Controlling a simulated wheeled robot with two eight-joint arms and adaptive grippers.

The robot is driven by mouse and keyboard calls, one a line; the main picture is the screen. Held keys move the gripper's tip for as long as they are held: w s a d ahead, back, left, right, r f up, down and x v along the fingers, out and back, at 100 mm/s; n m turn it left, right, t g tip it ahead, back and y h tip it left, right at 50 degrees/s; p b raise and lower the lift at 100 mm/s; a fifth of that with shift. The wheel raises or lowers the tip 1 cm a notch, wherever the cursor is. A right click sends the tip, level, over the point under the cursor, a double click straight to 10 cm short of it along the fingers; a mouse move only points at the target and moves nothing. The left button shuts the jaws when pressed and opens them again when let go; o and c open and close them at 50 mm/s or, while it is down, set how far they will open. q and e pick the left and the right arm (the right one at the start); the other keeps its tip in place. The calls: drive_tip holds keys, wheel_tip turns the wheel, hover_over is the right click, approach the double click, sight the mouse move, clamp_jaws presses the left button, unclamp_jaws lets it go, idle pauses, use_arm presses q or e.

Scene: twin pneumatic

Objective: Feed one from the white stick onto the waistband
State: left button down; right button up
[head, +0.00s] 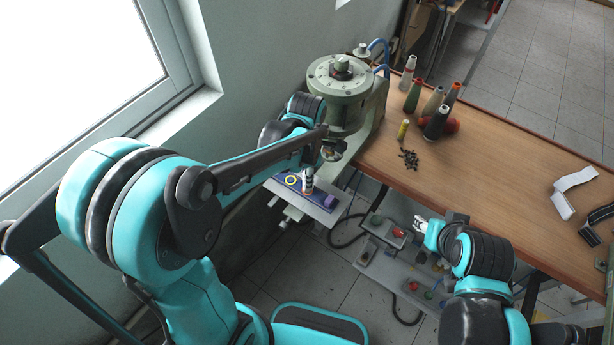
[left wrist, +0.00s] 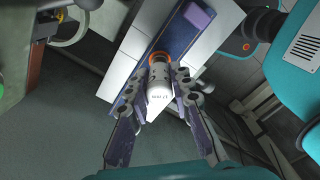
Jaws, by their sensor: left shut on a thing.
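My left gripper (left wrist: 159,82) is shut on a white stick (left wrist: 160,96), a cylinder with small dark print. An orange ring (left wrist: 160,56) shows at its far end; I cannot tell whether it is on the stick or touching the band. A blue-purple band (left wrist: 138,82), seemingly the waistband, lies along a pale plate (left wrist: 113,80) beyond the stick.
A purple block (head: 328,201) sits at the plate's end. The green machine (head: 340,90) stands right behind the plate. Several thread cones (head: 437,122) and small dark pieces (head: 408,159) are on the wooden table (head: 480,170).

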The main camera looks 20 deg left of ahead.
use_arm(q)
drive_tip(key=shift+r+p, duration=2.35)
drive_tip(key=shift+r, duration=0.7)
drive_tip(key=shift+f, duration=0.1)
